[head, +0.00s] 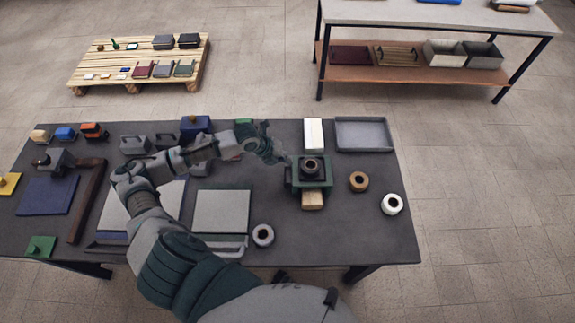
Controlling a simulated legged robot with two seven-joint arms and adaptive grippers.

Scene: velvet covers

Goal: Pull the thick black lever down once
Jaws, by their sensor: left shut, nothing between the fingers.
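My left arm comes in from the bottom and bends right across the dark table (330,235). My left gripper (280,158) is shut and empty, just left of a green, box-like device (308,183) with a dark round part (311,165) on top. I cannot tell whether the gripper touches the device. No part is clearly recognisable as the thick black lever; it may be hidden by my gripper or too small to tell. My right gripper is not in view.
A pale block (313,134) and grey tray (375,134) stand behind the device. Rolls, one brown (358,181) and one white (392,204), lie right. A pale panel (221,211) lies left. A pallet (142,75) and shelved bench (435,12) stand beyond. The table's front right is clear.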

